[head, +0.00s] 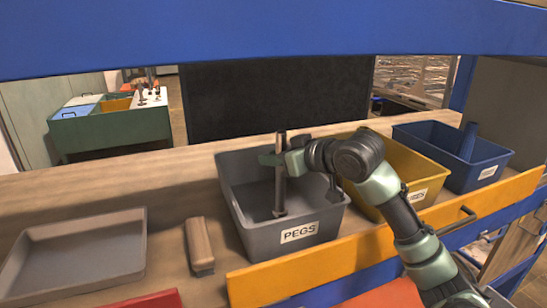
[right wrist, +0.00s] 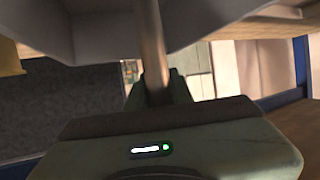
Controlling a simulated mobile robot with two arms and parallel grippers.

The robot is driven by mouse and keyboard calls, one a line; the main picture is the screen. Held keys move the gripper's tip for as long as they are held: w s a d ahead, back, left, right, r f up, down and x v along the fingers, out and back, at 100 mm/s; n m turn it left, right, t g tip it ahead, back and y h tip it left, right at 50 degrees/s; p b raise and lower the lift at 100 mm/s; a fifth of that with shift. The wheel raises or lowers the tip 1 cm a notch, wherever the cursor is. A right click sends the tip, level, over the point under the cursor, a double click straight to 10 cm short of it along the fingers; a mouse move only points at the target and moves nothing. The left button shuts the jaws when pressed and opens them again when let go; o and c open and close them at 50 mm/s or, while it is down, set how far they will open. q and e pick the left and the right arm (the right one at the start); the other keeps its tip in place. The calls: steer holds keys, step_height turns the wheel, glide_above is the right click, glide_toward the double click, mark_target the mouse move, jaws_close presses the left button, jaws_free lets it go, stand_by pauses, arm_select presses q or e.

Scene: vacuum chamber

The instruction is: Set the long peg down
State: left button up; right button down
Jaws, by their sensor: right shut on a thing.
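The long peg (head: 280,190) is a slim brownish-grey rod, upright within the outline of the grey bin (head: 244,210) labelled PEGS. Its lower end appears low inside the bin. I cannot tell whether it touches the bin floor. My right gripper (head: 278,159) is shut on the peg near its upper end, above the bin. In the right wrist view the peg (right wrist: 152,45) runs up from between the fingers (right wrist: 154,92). My left gripper is not in view.
A yellow bin (head: 428,176) and a blue bin (head: 493,168) holding a blue object (head: 467,142) stand to the right. A grey tray (head: 75,255) and a tan block (head: 199,245) lie on the wooden bench to the left. A blue beam (head: 250,30) crosses above.

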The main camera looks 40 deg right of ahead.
steer(key=c, duration=1.3)
jaws_free()
steer(key=shift+s+f, duration=0.1)
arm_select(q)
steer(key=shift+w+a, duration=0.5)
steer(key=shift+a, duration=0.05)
arm_select(e)
steer(key=shift+o, duration=0.2)
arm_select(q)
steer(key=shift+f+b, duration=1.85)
arm_select(e)
steer(key=v, duration=1.2)
